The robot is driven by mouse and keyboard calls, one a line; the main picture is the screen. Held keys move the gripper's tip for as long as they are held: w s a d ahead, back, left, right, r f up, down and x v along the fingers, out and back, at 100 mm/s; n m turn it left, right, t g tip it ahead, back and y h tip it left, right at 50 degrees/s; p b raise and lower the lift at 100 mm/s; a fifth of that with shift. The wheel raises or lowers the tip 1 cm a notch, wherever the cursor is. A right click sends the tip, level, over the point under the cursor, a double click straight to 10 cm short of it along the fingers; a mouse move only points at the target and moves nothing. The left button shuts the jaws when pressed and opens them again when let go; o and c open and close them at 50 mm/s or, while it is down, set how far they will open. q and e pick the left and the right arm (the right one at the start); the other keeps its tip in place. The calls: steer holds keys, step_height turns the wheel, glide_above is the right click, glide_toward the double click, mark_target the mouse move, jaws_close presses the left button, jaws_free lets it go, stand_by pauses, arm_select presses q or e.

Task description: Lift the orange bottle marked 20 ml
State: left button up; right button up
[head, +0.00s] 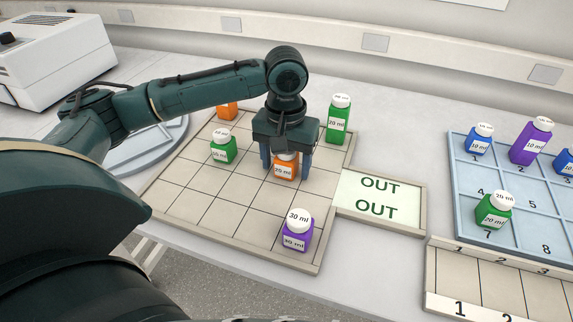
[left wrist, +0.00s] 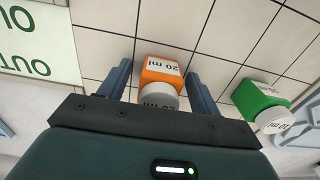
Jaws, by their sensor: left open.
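The orange bottle marked 20 ml (head: 285,170) stands upright on the beige gridded board (head: 205,205), with a white cap. My left gripper (head: 286,163) is over it, pointing down, with one finger on each side. In the left wrist view the orange bottle (left wrist: 161,74) lies between the two open fingers (left wrist: 158,68), with a visible gap on both sides. Its cap is partly hidden by the gripper body. A second orange bottle (head: 227,112) stands at the back of the board, partly behind my arm, its label hidden. My right gripper is not in view.
A green bottle (head: 223,148) stands left of the gripper, a tall green one (head: 338,122) behind right, a purple one (head: 297,234) in front. An OUT pad (head: 378,198) adjoins the board. A blue tray (head: 530,205) with several bottles is at right.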

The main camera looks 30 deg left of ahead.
arm_select(q)
steer(key=shift+c, duration=0.4)
steer(key=c, duration=1)
